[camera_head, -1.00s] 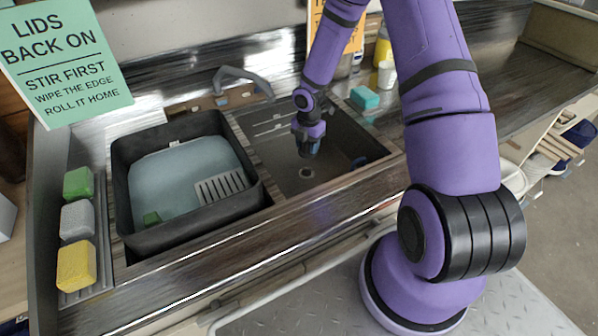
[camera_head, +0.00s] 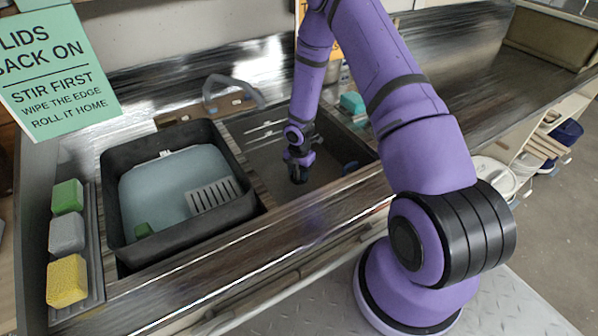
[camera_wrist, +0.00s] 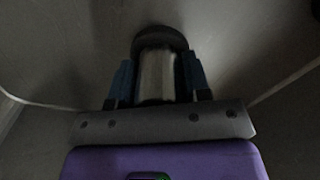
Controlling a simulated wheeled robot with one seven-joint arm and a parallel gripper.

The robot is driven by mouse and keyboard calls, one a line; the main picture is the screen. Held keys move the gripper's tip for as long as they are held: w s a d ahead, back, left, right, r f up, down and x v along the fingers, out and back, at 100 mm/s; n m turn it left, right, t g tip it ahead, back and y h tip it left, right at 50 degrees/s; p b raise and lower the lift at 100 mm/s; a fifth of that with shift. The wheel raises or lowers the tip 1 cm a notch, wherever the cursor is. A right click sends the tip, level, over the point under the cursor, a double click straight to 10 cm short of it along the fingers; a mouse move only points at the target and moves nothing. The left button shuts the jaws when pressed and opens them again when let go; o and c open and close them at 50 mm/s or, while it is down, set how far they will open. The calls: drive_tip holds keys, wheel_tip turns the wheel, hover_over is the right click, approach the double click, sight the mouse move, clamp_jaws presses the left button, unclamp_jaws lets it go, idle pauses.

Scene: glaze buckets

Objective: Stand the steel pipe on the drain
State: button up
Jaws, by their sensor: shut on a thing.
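My gripper (camera_head: 298,175) is down inside the right-hand sink basin, pointing at its floor. In the wrist view, the blue fingers of my gripper (camera_wrist: 160,88) are closed on both sides of the steel pipe (camera_wrist: 157,74), a short pale metal cylinder. A dark round rim (camera_wrist: 160,36) shows around the pipe's far end. It looks like the drain, but I cannot tell whether the pipe touches it. In the head view, my gripper covers the pipe and the drain.
A black tub (camera_head: 250,205) with bluish water and a slotted grey piece stands to the left. Green, grey and yellow sponges (camera_head: 67,282) lie in a strip at far left. A grey faucet (camera_head: 235,86) is behind. A dark blue object (camera_head: 350,167) is in the basin's right side.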

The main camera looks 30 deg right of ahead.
drive_tip(key=shift+f, duration=0.15)
drive_tip(key=o, duration=1)
